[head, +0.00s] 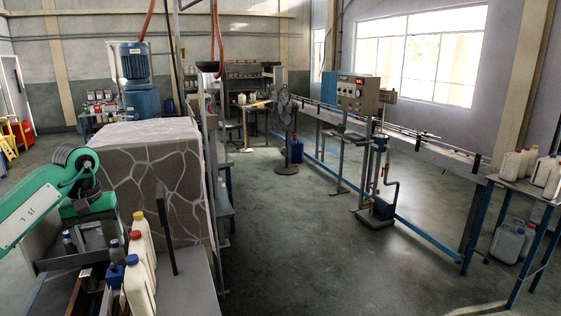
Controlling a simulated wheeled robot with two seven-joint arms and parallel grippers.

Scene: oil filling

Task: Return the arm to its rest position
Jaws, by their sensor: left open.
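My left arm (38,212), green and white, comes in from the left and bends at a dark-banded joint. My left gripper (88,268) hangs below it at the lower left, open. It is close to the bottles and dark crate-like holder there, and its fingertips are hard to make out against them. I cannot tell whether it touches anything. My right arm and gripper are not in view.
A large stone-patterned block (155,180) stands behind. A conveyor (440,152) and a bottle table (525,186) are at right. The middle floor is clear.

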